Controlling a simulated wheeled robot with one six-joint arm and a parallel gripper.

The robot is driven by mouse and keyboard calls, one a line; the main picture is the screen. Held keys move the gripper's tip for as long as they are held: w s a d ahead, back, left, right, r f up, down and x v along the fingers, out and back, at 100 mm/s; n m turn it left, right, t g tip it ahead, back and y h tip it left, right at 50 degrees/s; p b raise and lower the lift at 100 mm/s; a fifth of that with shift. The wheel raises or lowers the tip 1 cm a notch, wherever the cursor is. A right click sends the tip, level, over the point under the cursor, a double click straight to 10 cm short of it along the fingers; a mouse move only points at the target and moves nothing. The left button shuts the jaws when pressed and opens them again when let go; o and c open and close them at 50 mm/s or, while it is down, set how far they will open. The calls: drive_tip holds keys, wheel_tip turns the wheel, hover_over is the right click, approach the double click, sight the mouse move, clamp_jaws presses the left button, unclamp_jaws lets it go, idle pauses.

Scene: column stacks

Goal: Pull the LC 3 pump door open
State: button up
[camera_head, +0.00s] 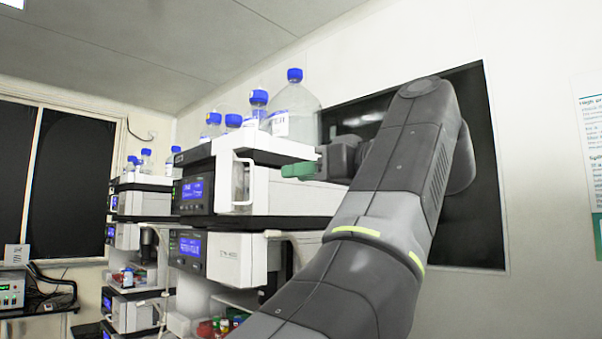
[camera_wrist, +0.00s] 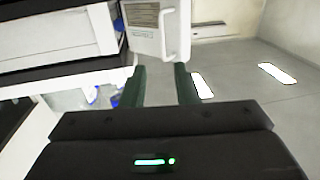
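A white pump door (camera_head: 225,178) with a pale bar handle (camera_head: 250,182) is on the upper part of the nearest instrument stack. The door also shows at the top of the wrist view (camera_wrist: 145,38), with its handle (camera_wrist: 168,40) near my fingertips. I cannot read which LC number it is, nor tell whether the door is fully closed. My gripper (camera_head: 297,170) has green fingers and is to the right of the handle in the head view. In the wrist view my gripper (camera_wrist: 160,70) has its fingers apart, with nothing held between them. The handle is just beyond the fingertips.
Blue-capped bottles (camera_head: 293,110) stand on top of the near stack. A lower module (camera_head: 225,255) with a blue display is below the door, with pale tubing. A second stack (camera_head: 140,200) is farther left.

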drive_tip(key=shift+v, duration=1.2)
drive_tip(key=p, duration=0.1)
approach(236, 180)
drive_tip(key=shift+x, duration=1.85)
drive_tip(key=shift+d, duration=0.15)
drive_tip(key=shift+b+v, duration=0.55)
drive_tip(key=shift+v, duration=5.75)
drive_tip(key=shift+p+x, duration=0.85)
drive_tip(key=shift+x, duration=6.25)
drive_tip(key=shift+s, duration=0.15)
